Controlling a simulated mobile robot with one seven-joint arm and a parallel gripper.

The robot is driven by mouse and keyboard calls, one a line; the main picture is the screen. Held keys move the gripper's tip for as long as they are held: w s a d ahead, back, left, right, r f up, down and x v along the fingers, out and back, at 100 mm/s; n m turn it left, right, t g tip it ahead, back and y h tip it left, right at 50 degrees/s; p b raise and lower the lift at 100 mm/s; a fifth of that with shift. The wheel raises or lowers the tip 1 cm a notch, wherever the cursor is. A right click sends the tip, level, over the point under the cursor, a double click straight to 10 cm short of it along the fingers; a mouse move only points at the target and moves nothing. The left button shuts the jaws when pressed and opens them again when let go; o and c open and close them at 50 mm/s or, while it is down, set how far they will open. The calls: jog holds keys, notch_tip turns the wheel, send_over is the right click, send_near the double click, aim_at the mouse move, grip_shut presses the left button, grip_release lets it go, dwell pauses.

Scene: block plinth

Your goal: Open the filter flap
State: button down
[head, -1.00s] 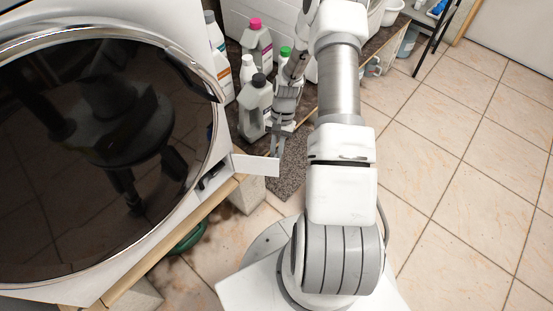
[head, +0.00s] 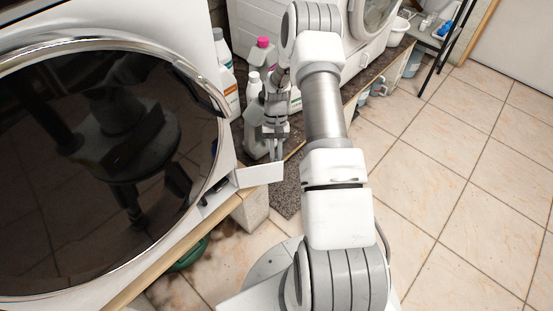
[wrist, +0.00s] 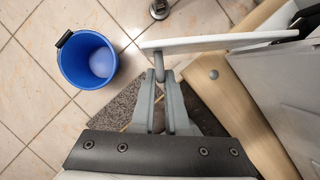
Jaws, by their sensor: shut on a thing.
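The filter flap (head: 260,176) is a small white panel at the lower right corner of the washing machine (head: 212,160) with the large dark round door. It stands swung out from the machine's front, with a dark gap at its hinge side. In the wrist view the flap (wrist: 215,42) shows nearly edge-on as a white strip. My gripper (head: 276,157) is at the flap's outer part. In the wrist view my gripper (wrist: 160,78) is shut on a small grey grip piece (wrist: 158,62) on the flap. The opening behind the flap is mostly hidden.
Several bottles (head: 255,90) stand behind my gripper. A wooden ledge (head: 170,245) runs under the machine. A blue bucket (wrist: 88,60) stands on the tiled floor in the wrist view. The tiled floor (head: 450,180) to the right is clear.

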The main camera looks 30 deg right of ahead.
jog(key=c, duration=0.9)
grip_release()
jog(key=p+v, duration=0.4)
jog(key=v, duration=1.3)
jog(key=shift+w+r+p, duration=0.1)
jog(key=shift+r+p, duration=0.15)
jog(key=shift+p, duration=0.05)
